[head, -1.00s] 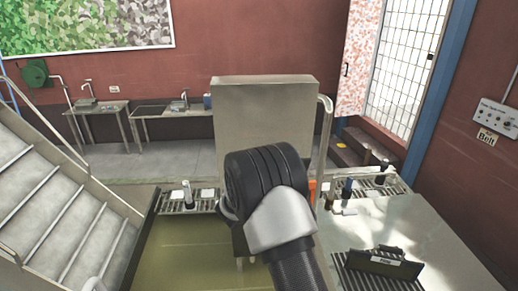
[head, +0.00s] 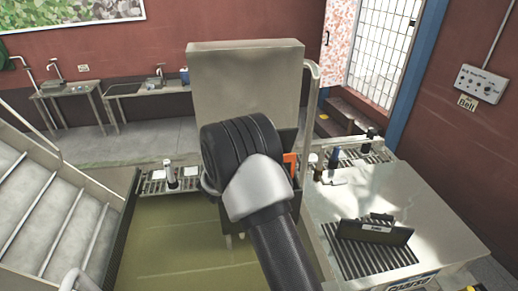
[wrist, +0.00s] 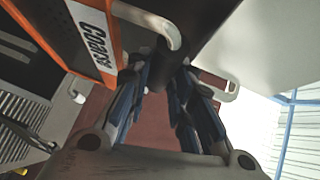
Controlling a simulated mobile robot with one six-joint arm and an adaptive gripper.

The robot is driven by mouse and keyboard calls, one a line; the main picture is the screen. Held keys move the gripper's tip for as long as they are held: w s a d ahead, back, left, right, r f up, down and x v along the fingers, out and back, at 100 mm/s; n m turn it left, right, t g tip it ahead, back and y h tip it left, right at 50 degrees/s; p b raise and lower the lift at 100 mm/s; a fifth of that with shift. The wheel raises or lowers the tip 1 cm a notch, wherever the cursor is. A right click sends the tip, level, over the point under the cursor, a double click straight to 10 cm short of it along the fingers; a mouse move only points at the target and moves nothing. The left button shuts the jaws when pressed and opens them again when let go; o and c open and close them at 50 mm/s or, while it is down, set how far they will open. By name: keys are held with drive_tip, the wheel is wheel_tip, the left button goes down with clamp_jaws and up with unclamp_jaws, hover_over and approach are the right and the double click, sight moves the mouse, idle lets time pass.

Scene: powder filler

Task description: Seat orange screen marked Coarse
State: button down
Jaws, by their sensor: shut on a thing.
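The orange screen (wrist: 60,38) is at the upper left of the wrist view, tilted, with a white label reading "Coarse" and a pale curved handle (wrist: 158,24). My gripper (wrist: 165,75) is shut on the orange screen; its blue-padded fingers are close by the handle, and the exact contact is hard to see. In the head view only an orange strip of the screen (head: 290,163) shows to the right of my wrist, which hides the rest. My arm is in front of a large grey box-shaped machine (head: 245,82). The screen's seat cannot be made out.
A dark screen (head: 390,236) with a small label stands in a slotted rack on the metal table (head: 425,205) at right. Small bottles (head: 334,158) stand on a grated shelf behind it. Stairs (head: 45,190) are at left. Bare floor (head: 165,240) lies before the machine.

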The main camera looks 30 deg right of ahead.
wheel_tip(320, 180, down, 6)
drive_tip(key=b, duration=0.3)
drive_tip(key=shift+b, duration=0.3)
wheel_tip(320, 180, down, 8)
drive_tip(key=b, duration=0.4)
drive_tip(key=shift+b, duration=0.4)
idle(4.1)
drive_tip(key=c, duration=1.3)
unclamp_jaws()
drive_tip(key=shift+s+f, duration=0.1)
drive_tip(key=shift+s, duration=0.1)
drive_tip(key=shift+c, duration=0.2)
drive_tip(key=shift+f, duration=0.1)
drive_tip(key=shift+s+a+f, duration=0.1)
drive_tip(key=shift+r+v, duration=0.15)
drive_tip(key=shift+v, duration=2.85)
drive_tip(key=shift+r+v, duration=0.1)
drive_tip(key=shift+v, duration=2.85)
